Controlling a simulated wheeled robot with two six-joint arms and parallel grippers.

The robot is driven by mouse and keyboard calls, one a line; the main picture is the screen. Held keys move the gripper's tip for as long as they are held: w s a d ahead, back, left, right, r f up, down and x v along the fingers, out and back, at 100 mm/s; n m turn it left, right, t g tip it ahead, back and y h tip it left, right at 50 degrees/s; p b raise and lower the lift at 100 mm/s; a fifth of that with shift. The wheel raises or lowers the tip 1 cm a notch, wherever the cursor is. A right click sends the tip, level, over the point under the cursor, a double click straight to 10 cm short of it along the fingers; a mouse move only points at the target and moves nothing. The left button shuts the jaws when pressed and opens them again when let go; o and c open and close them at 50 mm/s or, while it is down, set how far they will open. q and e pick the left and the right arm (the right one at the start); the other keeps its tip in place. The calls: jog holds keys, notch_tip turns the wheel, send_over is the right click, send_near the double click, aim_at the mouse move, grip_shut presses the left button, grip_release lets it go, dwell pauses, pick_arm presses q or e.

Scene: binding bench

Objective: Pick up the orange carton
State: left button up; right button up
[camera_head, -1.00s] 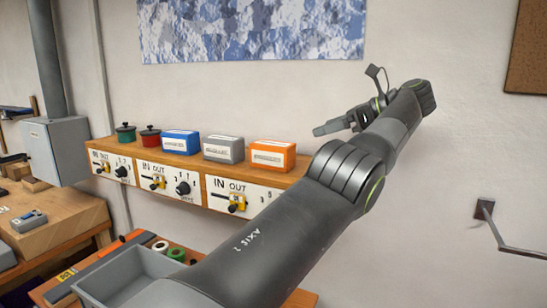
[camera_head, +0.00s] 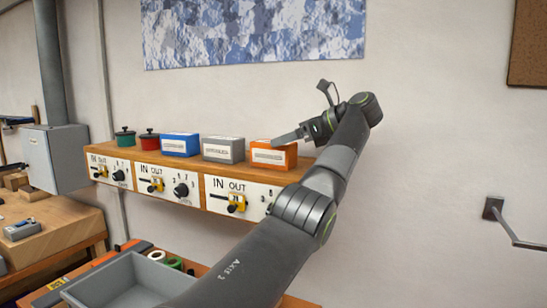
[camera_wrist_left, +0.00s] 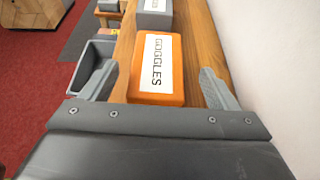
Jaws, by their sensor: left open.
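The orange carton (camera_head: 265,155) stands at the right end of the row on the wooden shelf. In the left wrist view the carton (camera_wrist_left: 175,85) has a white label reading GOGGLES on top and lies between the two open fingers. My left gripper (camera_head: 290,137) is open at the carton's right side in the head view, and one finger overlaps the carton's upper edge there. In the left wrist view my left gripper (camera_wrist_left: 158,92) has a finger on each side of the carton, with a gap on the right. Contact cannot be told. My right gripper is not in view.
A grey carton (camera_head: 222,149) stands just left of the orange one, then a blue carton (camera_head: 180,145), a red pot (camera_head: 149,142) and a green pot (camera_head: 125,137). Switch panels line the shelf front (camera_head: 242,195). The wall is close behind. A grey bin (camera_head: 130,285) sits below.

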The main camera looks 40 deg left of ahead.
aim_at(274, 154)
pick_arm(q)
jog(key=shift+p+x, duration=0.75)
jog(key=shift+x, duration=1.95)
jog(key=shift+d+f, duration=0.15)
jog(key=shift+d, duration=0.15)
jog(key=shift+c, duration=0.5)
jog(key=c, duration=1)
jog(key=shift+c, duration=0.2)
